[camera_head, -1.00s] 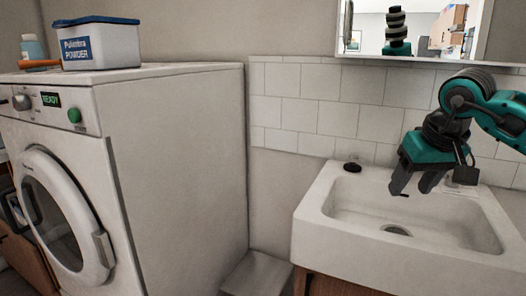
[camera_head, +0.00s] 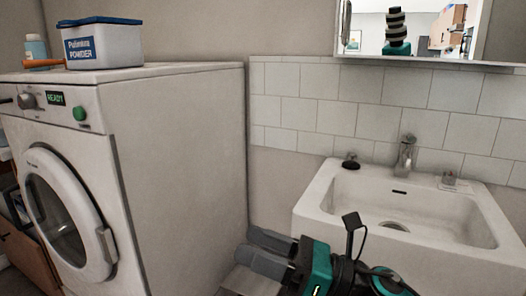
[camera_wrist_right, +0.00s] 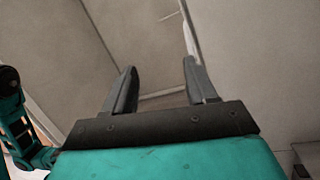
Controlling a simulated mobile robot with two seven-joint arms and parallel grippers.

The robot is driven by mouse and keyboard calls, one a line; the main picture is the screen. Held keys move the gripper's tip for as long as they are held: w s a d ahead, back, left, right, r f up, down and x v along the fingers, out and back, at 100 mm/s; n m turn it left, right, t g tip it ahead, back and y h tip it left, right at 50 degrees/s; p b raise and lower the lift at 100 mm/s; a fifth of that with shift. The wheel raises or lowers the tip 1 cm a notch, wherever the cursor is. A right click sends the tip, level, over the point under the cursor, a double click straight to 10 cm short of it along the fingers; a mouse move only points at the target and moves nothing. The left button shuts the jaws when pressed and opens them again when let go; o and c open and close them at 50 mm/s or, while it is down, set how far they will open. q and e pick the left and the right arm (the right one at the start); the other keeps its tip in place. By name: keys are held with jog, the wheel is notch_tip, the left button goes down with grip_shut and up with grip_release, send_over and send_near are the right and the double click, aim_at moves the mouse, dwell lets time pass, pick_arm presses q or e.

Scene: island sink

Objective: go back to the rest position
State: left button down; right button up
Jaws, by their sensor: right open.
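My right gripper (camera_head: 268,255) is low in the head view, in front of the sink's left front corner, with its fingers pointing left toward the washing machine's side. In the right wrist view its two fingers (camera_wrist_right: 160,85) are spread apart with nothing between them. My left gripper is not in the head view. A teal arm part shows at the left edge of the right wrist view.
A white washing machine (camera_head: 180,170) stands at the left, with a powder box (camera_head: 100,45) and a bottle (camera_head: 36,48) on top. The white sink (camera_head: 320,205) with a faucet (camera_head: 405,155) is at the right. A narrow floor gap separates them.

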jog(key=s+d+f+n+t+h, duration=0.1)
jog(key=d+f+n+t+h, duration=0.35)
jog(key=n, duration=0.75)
jog(key=d+f+n+t+h, duration=0.25)
jog(key=f+n+h, duration=0.25)
jog(key=f+n, duration=0.5)
jog(key=s+d+f+n+t+h, duration=0.1)
jog(key=d+f+n+t+h, duration=0.3)
jog(key=n, duration=1)
jog(key=s+d+f+m+g+h, duration=0.4)
jog(key=s+f+m+g, duration=0.2)
jog(key=s+f+m, duration=0.4)
pick_arm(q)
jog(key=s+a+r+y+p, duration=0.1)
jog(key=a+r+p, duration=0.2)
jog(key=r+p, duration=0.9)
jog(key=p, duration=0.4)
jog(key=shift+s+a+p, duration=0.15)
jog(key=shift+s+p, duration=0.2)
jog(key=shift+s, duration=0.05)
pick_arm(e)
jog(key=d+r, duration=0.3)
jog(key=r, duration=0.8)
jog(key=shift+s+r+h, duration=0.35)
jog(key=shift+s, duration=0.05)
jog(key=shift+d, duration=0.1)
